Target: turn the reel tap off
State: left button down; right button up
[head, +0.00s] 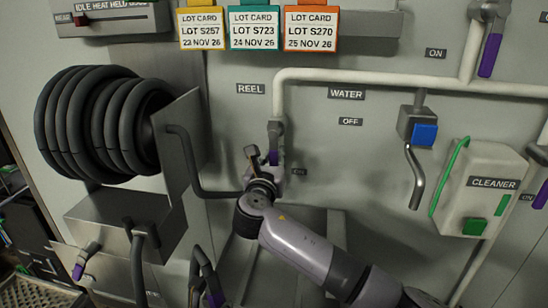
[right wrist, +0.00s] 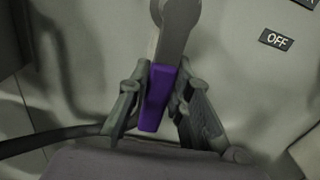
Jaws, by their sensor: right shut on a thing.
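The reel tap (head: 275,130) sits on the white pipe's downward end, under the REEL sign (head: 251,89). Its lever hangs down, and its purple grip also shows in the right wrist view (right wrist: 157,95). The OFF label (head: 350,121) is to the right of the tap; the ON label (head: 299,171) is lower, beside my gripper. My right gripper (head: 272,164) is shut on the purple grip, one finger on each side. In the head view the gripper partly hides the grip. My left gripper is not in view.
A black hose reel (head: 105,122) and its metal side plate stand to the left. Lot cards (head: 254,28) hang above. A dark hose runs behind my gripper.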

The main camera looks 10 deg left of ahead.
grip_shut()
jog(key=shift+d, duration=0.1)
dwell(0.3)
jog(key=d+r+n, duration=0.5)
jog(key=r+n, duration=0.1)
jog(key=n, duration=1.1)
jog(key=shift+d+n, duration=0.25)
jog(key=shift+n, duration=0.05)
dwell(0.5)
jog(key=o, duration=0.7)
grip_release()
jog(key=shift+r, duration=0.1)
jog(key=shift+o, duration=0.5)
